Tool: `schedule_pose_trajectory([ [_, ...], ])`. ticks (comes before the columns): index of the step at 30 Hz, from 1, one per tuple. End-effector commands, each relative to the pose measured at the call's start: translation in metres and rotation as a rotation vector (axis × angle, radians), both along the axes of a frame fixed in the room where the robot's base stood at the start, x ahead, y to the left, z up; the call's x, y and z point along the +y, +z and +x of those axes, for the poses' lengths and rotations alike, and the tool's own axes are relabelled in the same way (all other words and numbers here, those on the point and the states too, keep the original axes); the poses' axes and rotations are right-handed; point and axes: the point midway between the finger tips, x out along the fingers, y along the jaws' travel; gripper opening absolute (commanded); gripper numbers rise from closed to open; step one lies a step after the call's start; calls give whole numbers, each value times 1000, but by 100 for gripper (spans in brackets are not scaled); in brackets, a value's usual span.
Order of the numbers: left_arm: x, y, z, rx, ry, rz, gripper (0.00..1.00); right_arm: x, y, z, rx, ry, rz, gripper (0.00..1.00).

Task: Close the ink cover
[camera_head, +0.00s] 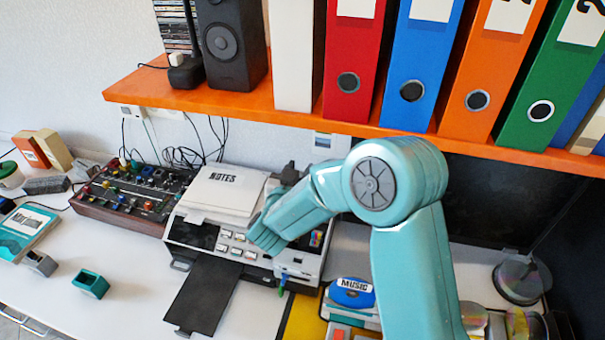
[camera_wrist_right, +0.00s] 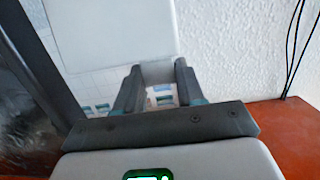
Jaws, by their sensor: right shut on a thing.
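The white and black printer (camera_head: 215,240) stands on the desk below the shelf. Coloured ink cartridges (camera_head: 317,238) show at its right side, so the ink bay is uncovered. My right arm reaches across the printer and hides part of it. In the right wrist view my right gripper (camera_wrist_right: 158,84) is shut on a pale piece, seemingly the edge of the ink cover (camera_wrist_right: 158,70). A large white panel (camera_wrist_right: 110,30) lies just beyond the fingertips; I cannot tell whether it is the same part. My left gripper is not in view.
An orange shelf (camera_head: 190,103) with a speaker (camera_head: 232,42) and several binders hangs above the printer. A mixer (camera_head: 130,190) stands left of it. A dark tray (camera_head: 205,295) juts out in front.

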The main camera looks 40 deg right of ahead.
Motion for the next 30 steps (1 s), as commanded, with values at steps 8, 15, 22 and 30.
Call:
schedule_pose_trajectory([
  [8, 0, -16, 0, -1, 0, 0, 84, 24, -12, -18, 9, 6, 4, 0],
  [15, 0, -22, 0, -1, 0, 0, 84, 33, -17, -26, 9, 5, 6, 0],
  [22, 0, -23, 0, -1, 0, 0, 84, 36, -18, -28, 10, 3, 6, 0],
  [30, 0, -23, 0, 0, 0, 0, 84, 36, -18, -28, 11, 3, 6, 0],
])
